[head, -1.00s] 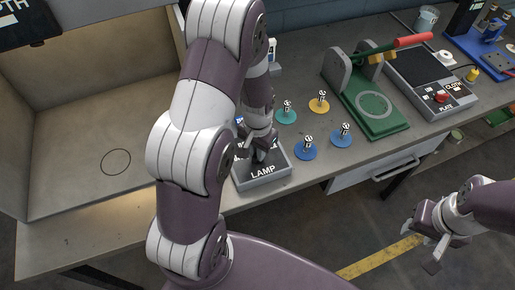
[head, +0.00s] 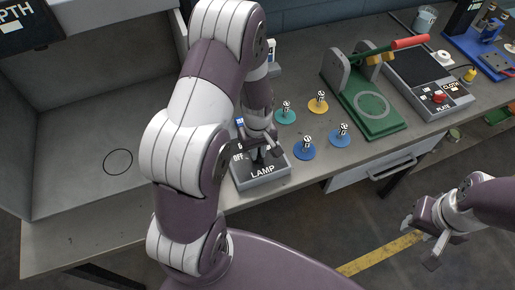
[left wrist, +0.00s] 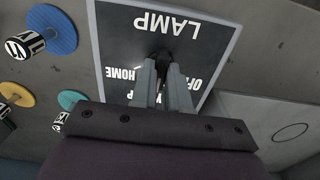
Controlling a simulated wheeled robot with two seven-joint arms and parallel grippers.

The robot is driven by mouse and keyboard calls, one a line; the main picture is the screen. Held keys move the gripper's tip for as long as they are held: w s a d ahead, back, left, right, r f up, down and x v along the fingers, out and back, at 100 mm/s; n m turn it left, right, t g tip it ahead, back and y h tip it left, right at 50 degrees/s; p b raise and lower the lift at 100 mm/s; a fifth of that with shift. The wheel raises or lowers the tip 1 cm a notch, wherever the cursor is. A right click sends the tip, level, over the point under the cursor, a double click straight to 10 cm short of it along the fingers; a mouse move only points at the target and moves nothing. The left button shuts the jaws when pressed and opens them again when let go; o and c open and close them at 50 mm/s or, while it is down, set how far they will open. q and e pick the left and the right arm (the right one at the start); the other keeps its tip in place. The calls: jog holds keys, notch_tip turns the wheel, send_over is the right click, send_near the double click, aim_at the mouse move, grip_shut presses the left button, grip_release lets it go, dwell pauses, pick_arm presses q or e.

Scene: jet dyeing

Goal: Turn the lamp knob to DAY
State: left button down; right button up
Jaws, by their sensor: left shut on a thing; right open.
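The lamp box (head: 262,173), a grey-edged box with a dark top marked LAMP, sits on the bench below my left arm. My left gripper (head: 266,153) points down at its top and is shut on the knob. In the left wrist view, the fingertips (left wrist: 163,66) close around the small black knob (left wrist: 160,53) on the panel (left wrist: 118,35). The words OFF and HOME show there; the fingers and wrist cover other labels, and I cannot read where the knob points. My right gripper (head: 424,246) is open and empty, out over the floor.
A viewing booth (head: 85,120) with a circle on its floor is at the left. Blue discs (head: 305,152), a teal disc (head: 285,117) and a yellow disc (head: 318,108) lie right of the lamp box. A green press (head: 372,112) stands further right.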

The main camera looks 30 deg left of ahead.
pick_arm(q)
jog(key=shift+w+r+n, duration=0.1)
jog(key=shift+n, duration=1)
jog(key=shift+w+r+n, duration=0.1)
jog(key=shift+n, duration=1)
jog(key=c, duration=1.1)
grip_release()
jog(key=shift+f, duration=0.1)
jog(key=shift+s, duration=0.1)
notch_tip(320, 180, up, 13)
jog(key=shift+f+b, duration=0.2)
jog(key=shift+b, duration=0.5)
